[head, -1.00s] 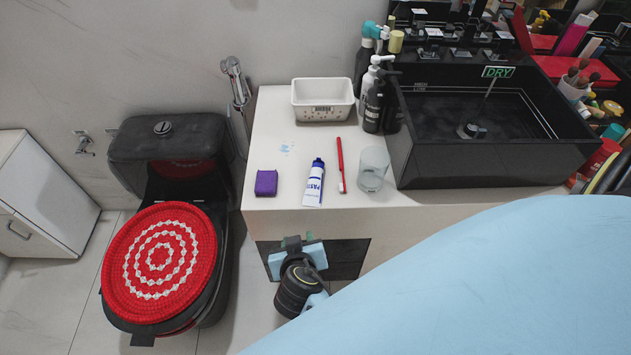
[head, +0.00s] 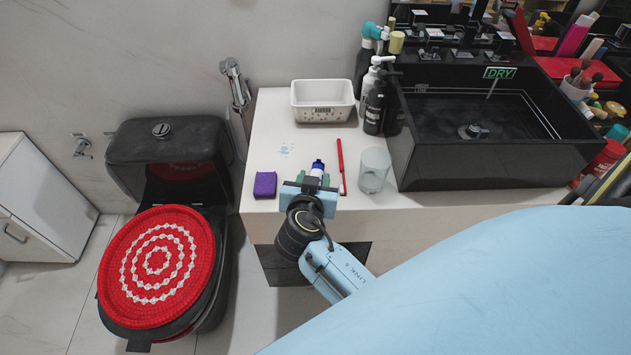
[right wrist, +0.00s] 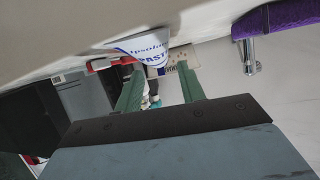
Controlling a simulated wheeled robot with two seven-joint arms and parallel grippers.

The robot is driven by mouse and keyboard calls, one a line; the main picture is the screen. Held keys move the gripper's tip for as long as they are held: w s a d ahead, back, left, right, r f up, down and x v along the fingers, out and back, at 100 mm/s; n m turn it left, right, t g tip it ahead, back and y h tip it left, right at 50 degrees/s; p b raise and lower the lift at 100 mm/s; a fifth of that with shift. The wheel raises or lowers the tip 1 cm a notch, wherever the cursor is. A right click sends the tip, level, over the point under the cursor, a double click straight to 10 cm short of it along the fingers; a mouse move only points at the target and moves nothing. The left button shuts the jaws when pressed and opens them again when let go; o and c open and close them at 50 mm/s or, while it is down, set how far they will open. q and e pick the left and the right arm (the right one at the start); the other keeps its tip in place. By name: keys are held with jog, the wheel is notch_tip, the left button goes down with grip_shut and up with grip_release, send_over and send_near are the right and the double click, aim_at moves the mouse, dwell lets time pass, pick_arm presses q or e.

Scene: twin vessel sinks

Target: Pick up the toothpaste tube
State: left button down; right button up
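The toothpaste tube (head: 318,168), white and blue with a blue cap, lies near the counter's front edge. In the head view my right gripper (head: 309,183) is over its lower part, so only the cap end shows. In the right wrist view the tube (right wrist: 149,47), with blue lettering, shows just past the green fingers. My right gripper (right wrist: 160,82) is open there, its two fingers well apart. The tube appears near the fingertips, and I cannot tell whether they touch it. My left gripper is not in view.
A red toothbrush (head: 341,166) and a clear glass (head: 374,171) are right of the tube. A purple block (head: 265,185) is left of it. A white basket (head: 322,101), dark bottles (head: 375,105) and a black sink (head: 490,165) stand behind and right.

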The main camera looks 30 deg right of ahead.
aim_at(316, 174)
jog(key=x, duration=0.4)
jog(key=shift+w+d+f, duration=0.15)
jog(key=shift+d+f, duration=0.15)
jog(key=shift+f, duration=0.05)
jog(key=c, duration=0.7)
jog(key=shift+c, duration=0.2)
